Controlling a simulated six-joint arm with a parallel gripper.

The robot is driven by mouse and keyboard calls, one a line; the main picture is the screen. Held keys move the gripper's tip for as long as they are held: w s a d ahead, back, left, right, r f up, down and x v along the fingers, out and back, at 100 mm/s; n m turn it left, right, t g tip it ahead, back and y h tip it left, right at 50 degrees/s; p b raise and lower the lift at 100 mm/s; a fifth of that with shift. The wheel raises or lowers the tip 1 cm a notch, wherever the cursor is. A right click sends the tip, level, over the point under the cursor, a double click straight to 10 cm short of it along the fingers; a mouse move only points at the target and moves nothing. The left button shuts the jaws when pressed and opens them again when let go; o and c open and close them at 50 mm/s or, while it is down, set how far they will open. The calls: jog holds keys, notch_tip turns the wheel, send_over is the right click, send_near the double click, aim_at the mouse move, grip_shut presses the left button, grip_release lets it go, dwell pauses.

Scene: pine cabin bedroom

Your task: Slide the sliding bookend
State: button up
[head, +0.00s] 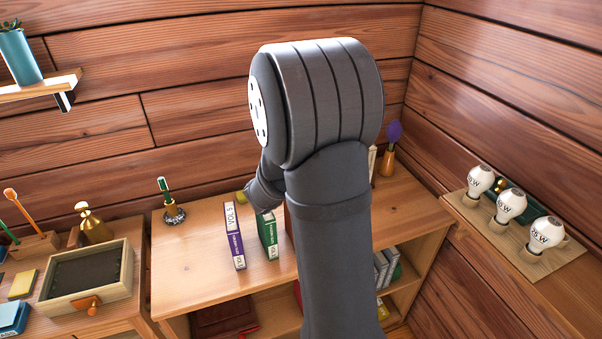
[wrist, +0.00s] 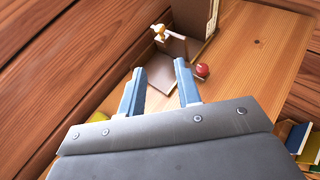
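What looks like the bookend shows in the wrist view as a flat grey-brown base plate (wrist: 162,73) on the wooden top, with a small upright part (wrist: 177,46) at its far end. A red ball (wrist: 202,70) is at the right. My gripper (wrist: 160,67) has its two blue fingers apart, with nothing seen between them. The fingertips appear over or near the plate's near end; contact cannot be told. In the head view my arm hides the gripper and most of the bookend.
A green pen in a holder (head: 173,205) stands at the left. A purple brush-like object (head: 393,134) is at the back right, near the log wall.

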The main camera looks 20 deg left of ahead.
jog(key=shift+o, duration=0.5)
jog(key=shift+w+a, duration=0.1)
jog(key=shift+a, duration=0.1)
jog(key=w+a+r+n+g+y, duration=0.35)
jog(key=a+n, duration=0.35)
jog(key=n, duration=0.3)
jog(key=w+a+r+n+g+y, duration=0.2)
jog(key=a+n+y, duration=0.2)
jog(key=a+n, duration=0.5)
jog(key=w+d+r+n+g+h, duration=0.2)
jog(key=w+d+n+h, duration=0.15)
jog(key=d+n, duration=0.5)
jog(key=w+d+r+n+g+h, duration=0.2)
jog(key=d+r+n+h, duration=0.15)
jog(key=d+n, duration=0.5)
jog(key=shift+t+h, duration=0.25)
jog(key=x, duration=1.7)
jog(key=shift+a+f, duration=0.35)
jog(key=shift+f, duration=0.15)
jog(key=shift+c, duration=0.2)
